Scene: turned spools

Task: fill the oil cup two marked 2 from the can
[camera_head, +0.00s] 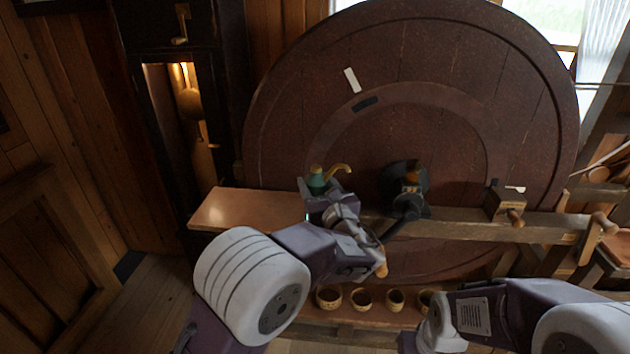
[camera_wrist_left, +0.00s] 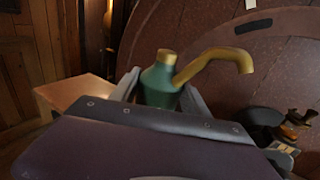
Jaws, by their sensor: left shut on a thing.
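The oil can (camera_head: 317,177) is green with a brass cap and a curved brass spout pointing right. My left gripper (camera_head: 318,190) is shut on it and holds it upright by the body. The left wrist view also shows the can (camera_wrist_left: 159,86) between the two fingers, its spout bent down at the tip. Whether its base touches the bench behind is hidden. To its right, a dark bearing (camera_head: 408,203) at the wheel's middle carries a small brass-orange fitting (camera_head: 412,177), possibly an oil cup. No number 2 is readable.
A large brown wooden wheel (camera_head: 400,70) stands behind the wooden bench (camera_head: 245,210). A wooden block (camera_head: 504,203) sits on the beam at right. Several small bowls (camera_head: 362,299) stand low in front. My right arm enters at lower right. The bench's left end is clear.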

